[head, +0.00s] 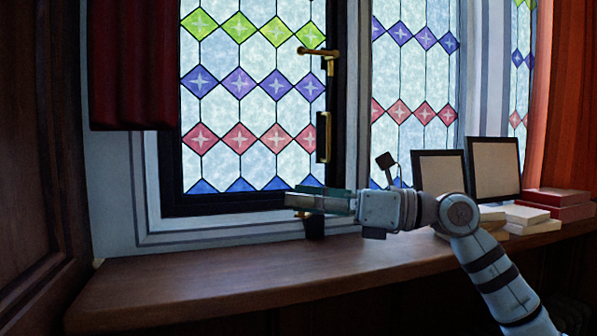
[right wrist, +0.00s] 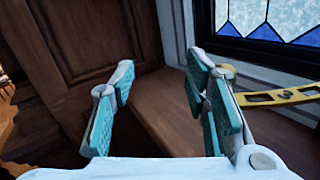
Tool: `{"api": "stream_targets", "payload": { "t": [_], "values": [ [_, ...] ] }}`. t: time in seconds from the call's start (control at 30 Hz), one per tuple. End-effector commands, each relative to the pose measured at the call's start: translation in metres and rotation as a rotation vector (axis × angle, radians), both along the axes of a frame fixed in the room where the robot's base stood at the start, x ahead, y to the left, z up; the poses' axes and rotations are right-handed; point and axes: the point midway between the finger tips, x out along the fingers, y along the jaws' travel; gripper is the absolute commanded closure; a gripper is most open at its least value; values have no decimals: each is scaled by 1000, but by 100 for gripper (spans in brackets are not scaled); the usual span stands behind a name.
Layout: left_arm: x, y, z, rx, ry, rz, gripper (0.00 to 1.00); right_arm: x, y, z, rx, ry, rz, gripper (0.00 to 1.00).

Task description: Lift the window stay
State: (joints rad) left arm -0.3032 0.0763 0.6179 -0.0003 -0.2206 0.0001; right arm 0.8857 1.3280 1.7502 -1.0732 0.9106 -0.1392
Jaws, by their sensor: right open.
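The window stay (right wrist: 275,97) is a brass bar with holes, low by the window's bottom frame in the right wrist view. Its left end meets the right-hand finger in that picture and is partly hidden behind it. In the head view my right gripper covers most of this spot, and only a bit of brass shows under the fingers. My right gripper (head: 292,200) reaches in from the right, just in front of the lower window frame. Its teal-padded fingers (right wrist: 160,75) are open, with nothing between them. The stay lies outside the jaws. My left gripper is not in view.
A wooden sill (head: 230,280) runs under the stained-glass window (head: 240,110), mostly clear at left. A brass handle (head: 318,52) sits higher on the frame. Two framed boards (head: 440,172) and stacked books (head: 555,203) stand at right. A red curtain (head: 135,60) hangs at left.

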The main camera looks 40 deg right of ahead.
Motion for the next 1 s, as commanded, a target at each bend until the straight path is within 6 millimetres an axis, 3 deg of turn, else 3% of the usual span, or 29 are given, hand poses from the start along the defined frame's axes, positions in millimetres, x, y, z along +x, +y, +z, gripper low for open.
{"api": "stream_targets", "payload": {
  "t": [0.03, 0.3, 0.47, 0.77, 0.8, 1.0],
  "values": [
    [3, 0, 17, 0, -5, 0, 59, 6, 1, 7, 2, 7, -7, 58],
    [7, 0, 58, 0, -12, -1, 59, 37, -7, 1, -23, 7, -100, 58],
    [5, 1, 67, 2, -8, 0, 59, 45, -9, -4, -32, 6, -122, 58],
    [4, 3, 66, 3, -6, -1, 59, 46, -8, -8, -32, 5, -123, 58],
    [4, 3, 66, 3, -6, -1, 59, 46, -8, -8, -32, 5, -125, 71],
    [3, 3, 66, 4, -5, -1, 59, 47, -12, -9, -41, 6, -143, 100]
  ]
}}
